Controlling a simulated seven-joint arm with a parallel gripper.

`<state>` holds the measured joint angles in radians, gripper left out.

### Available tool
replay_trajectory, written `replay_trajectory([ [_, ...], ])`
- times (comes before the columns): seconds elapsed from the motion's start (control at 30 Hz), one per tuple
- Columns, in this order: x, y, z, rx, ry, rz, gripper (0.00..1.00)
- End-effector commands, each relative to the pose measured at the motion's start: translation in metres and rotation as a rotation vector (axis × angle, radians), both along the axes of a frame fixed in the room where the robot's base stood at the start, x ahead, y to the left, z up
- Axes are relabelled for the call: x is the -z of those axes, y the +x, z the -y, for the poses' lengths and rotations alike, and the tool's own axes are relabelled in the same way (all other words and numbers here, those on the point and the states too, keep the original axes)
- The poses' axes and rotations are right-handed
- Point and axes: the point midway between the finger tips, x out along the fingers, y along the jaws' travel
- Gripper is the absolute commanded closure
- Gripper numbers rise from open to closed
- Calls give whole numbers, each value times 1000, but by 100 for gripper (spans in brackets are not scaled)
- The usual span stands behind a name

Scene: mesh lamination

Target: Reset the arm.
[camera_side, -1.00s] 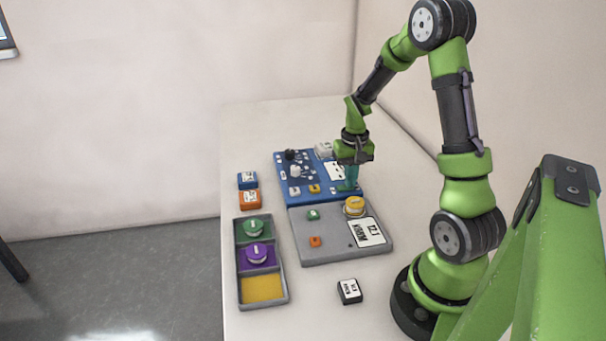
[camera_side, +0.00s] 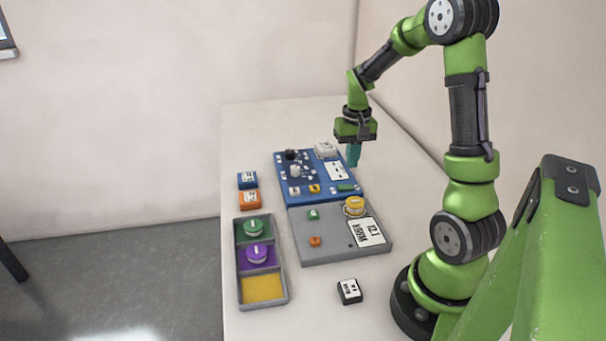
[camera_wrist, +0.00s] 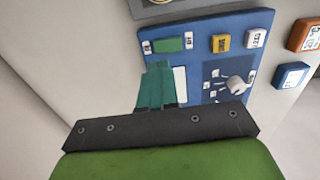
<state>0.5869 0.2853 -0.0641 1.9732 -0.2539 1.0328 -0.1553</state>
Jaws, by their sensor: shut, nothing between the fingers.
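My gripper (camera_side: 352,156) has teal fingers pointing down, shut and empty. It hangs above the right back part of the blue panel (camera_side: 292,203), apart from it. In the wrist view, the shut fingers (camera_wrist: 155,82) show over the blue panel (camera_wrist: 262,22). The panel carries a green button (camera_side: 346,187), yellow and white buttons, a black knob (camera_side: 290,154) and a white knob (camera_side: 295,171). The green button also shows in the wrist view (camera_wrist: 168,45).
A grey panel (camera_side: 330,251) with a yellow round button (camera_side: 354,206) lies in front of the blue one. A three-compartment tray (camera_side: 240,284) stands left. Blue (camera_side: 247,180) and orange (camera_side: 249,199) blocks sit behind it. A black block (camera_side: 349,291) lies front right.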

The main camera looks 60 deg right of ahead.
Motion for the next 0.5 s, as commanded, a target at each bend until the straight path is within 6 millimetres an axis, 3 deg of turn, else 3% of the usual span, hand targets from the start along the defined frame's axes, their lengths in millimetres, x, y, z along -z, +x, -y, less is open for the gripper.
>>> replay_trajectory([
  [0.2, -9, 0, 0, 0, 0, 1, 100],
  [0.5, -5, -1, -2, 20, 5, 2, 100],
])
